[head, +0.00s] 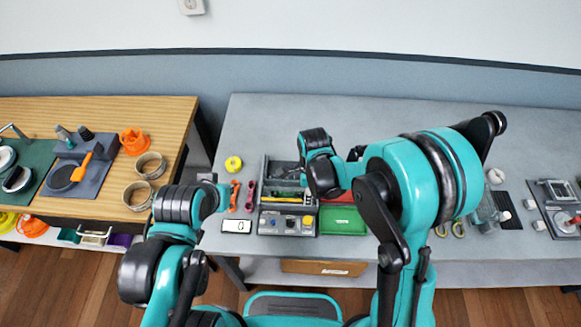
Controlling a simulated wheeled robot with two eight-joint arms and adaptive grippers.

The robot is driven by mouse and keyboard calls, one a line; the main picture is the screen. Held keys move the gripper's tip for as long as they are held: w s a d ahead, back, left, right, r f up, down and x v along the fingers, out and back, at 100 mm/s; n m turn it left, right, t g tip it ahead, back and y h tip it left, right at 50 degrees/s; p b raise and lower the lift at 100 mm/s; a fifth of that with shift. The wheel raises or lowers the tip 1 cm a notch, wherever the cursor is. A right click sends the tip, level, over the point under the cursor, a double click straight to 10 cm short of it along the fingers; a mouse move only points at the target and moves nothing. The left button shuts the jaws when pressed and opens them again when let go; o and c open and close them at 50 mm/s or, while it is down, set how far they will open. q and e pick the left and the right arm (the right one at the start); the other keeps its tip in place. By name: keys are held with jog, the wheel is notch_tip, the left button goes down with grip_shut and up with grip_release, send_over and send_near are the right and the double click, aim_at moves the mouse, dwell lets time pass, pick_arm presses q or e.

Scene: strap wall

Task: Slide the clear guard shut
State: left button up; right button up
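I cannot pick out the clear guard with certainty. A grey control box (287,223) with knobs and a yellow button stands near the front of the grey table. A see-through piece (487,208) lies at the right of the table, partly behind my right arm. My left arm comes in at the lower left, and its gripper end (212,180) is near the table's left edge, left of the control box. My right arm reaches over the table. Its dark end (318,165) is above the tray area behind the control box. The fingertips of both grippers are too unclear to read.
A grey organizer (283,172) and a green tray (342,221) sit by the control box. A yellow tape roll (233,164) and red-handled tools (250,195) lie left of it. A wooden table (110,112) stands at the left. The grey table's back is clear.

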jog(key=shift+s+f, duration=0.1)
jog(key=shift+s, duration=0.7)
jog(key=o, duration=0.6)
jog(key=shift+c, duration=0.2)
jog(key=shift+w+r, duration=0.1)
jog(key=shift+r, duration=0.3)
jog(key=shift+r+p, duration=2)
jog(key=shift+r, duration=0.7)
